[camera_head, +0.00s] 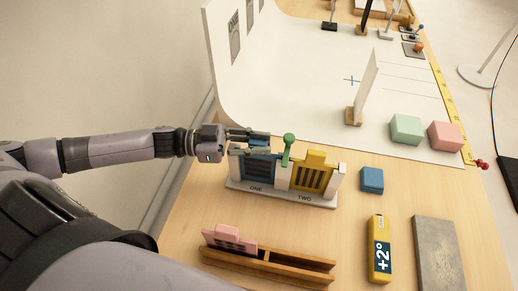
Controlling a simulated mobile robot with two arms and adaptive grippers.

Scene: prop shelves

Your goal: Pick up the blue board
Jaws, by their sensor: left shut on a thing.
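The blue board (258,168), with dark slots, stands upright in the left slot of a white holder (281,197), above the label "ONE". My left gripper (262,141) reaches in from the left and is shut on the top of the blue board, hiding its upper edge. The board still appears seated in the holder. A yellow board (311,173) stands in the other slot, above the label "TWO". A green round-topped peg (288,147) stands between the two boards, close to my left fingertips. My right gripper is not in view.
A blue block (372,180) sits right of the holder. A wooden rack (285,267) with a pink board (229,238), a yellow "+2°" block (379,250) and a grey slab (438,258) lie in front. Behind are a white backdrop sheet (300,85) and green (406,130) and pink (445,136) blocks.

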